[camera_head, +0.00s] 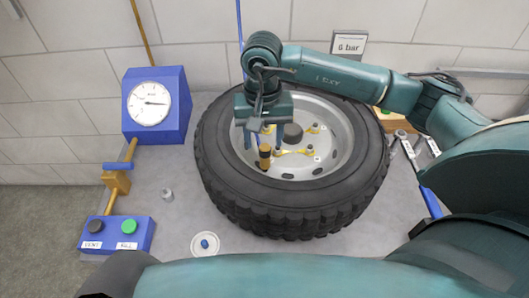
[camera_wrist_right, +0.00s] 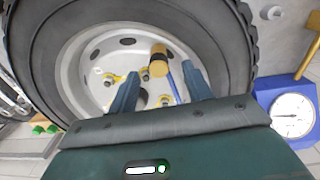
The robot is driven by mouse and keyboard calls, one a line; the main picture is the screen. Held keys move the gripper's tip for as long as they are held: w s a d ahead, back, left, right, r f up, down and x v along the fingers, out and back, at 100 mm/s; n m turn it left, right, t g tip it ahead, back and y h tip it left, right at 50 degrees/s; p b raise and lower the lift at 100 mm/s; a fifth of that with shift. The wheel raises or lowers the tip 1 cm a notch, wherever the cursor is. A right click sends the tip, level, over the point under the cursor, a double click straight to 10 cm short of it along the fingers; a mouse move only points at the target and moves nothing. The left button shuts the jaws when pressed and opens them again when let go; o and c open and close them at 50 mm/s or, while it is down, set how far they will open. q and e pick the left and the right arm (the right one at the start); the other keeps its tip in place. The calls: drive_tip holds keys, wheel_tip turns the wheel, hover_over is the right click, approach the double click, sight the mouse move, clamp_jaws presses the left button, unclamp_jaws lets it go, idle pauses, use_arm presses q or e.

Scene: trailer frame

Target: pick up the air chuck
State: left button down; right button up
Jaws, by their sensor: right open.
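The air chuck (camera_head: 265,157), a small tan and black cylinder, is in front of the wheel's rim in the head view. In the right wrist view the air chuck (camera_wrist_right: 158,62) shows between and just beyond the fingertips, with a blue hose (camera_wrist_right: 174,84) beside it. My right gripper (camera_head: 262,140) is above the wheel, pointing down, open and empty. Its two fingers (camera_wrist_right: 163,74) stand on either side of the chuck in the picture, with no clear contact. I cannot tell the exact depth gap. My left gripper is not in view.
A large tyre (camera_head: 290,215) on its side surrounds the pale rim. A blue pressure gauge (camera_head: 150,104) and a blue button box (camera_head: 118,234) stand at left. A small round dish (camera_head: 205,244) and a metal cap (camera_head: 167,195) lie on the grey tabletop. A "6 bar" sign (camera_head: 348,44) stands behind.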

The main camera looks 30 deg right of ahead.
sight(265, 146)
drive_tip(key=shift+d+f+p, duration=0.2)
drive_tip(key=shift+f+p, duration=0.4)
drive_tip(key=shift+f, duration=2.55)
drive_tip(key=shift+w, duration=0.1)
clamp_jaws()
